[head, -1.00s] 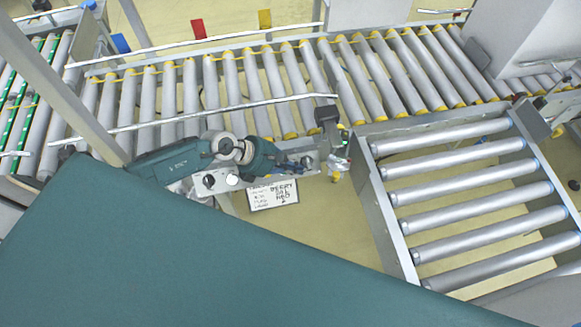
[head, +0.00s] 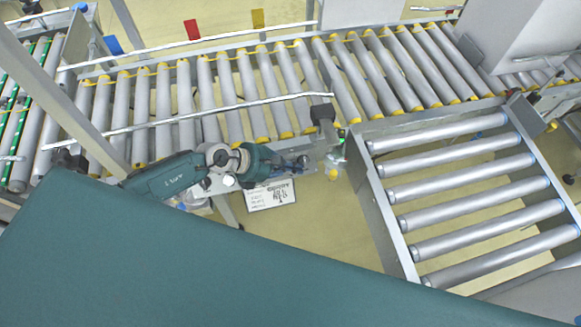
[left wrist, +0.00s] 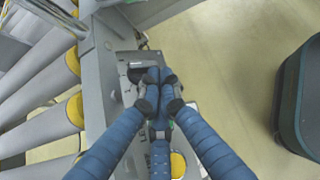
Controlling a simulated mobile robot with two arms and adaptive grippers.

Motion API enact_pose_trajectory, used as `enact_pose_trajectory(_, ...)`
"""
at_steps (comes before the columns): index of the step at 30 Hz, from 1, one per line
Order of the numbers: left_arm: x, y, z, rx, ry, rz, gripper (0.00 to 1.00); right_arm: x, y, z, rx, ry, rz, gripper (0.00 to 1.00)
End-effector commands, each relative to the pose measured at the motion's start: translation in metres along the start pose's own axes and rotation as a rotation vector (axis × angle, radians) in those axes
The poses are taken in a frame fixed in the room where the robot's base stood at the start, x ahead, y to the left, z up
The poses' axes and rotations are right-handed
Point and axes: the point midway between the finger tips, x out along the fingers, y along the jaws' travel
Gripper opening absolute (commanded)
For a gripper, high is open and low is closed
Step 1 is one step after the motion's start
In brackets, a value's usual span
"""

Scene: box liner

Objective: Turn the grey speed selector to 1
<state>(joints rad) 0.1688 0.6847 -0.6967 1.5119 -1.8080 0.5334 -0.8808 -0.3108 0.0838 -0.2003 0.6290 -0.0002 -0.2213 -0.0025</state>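My left gripper (head: 296,164) reaches from the left to a grey control box (head: 328,147) beside the conveyor in the head view. In the left wrist view its blue fingers (left wrist: 160,86) converge and their tips are bunched close together over the face of the grey box (left wrist: 124,60). The grey speed selector cannot be made out; the fingertips cover that part of the box. Whether anything is between the tips is hidden. My right gripper is not in view.
A roller conveyor (head: 160,110) runs along the back, and a second roller section (head: 455,190) lies to the right. A white label card (head: 270,195) is below my left gripper. A large teal surface (head: 200,260) fills the lower left. A yellow button (left wrist: 178,164) sits near my fingers.

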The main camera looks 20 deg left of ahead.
Motion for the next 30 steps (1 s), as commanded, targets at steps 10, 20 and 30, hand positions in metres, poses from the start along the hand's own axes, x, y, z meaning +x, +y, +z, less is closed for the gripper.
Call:
enact_pose_trajectory(10, 0.011, -0.007, 0.0, -0.055, -0.076, 0.049, 0.0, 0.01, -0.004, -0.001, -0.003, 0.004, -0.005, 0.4)
enact_pose_trajectory(20, 0.015, -0.011, 0.002, -0.077, -0.105, 0.074, 0.0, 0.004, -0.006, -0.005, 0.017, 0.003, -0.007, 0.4)
enact_pose_trajectory(30, 0.02, -0.015, 0.002, -0.077, -0.103, 0.074, 0.0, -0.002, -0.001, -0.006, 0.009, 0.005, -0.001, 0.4)
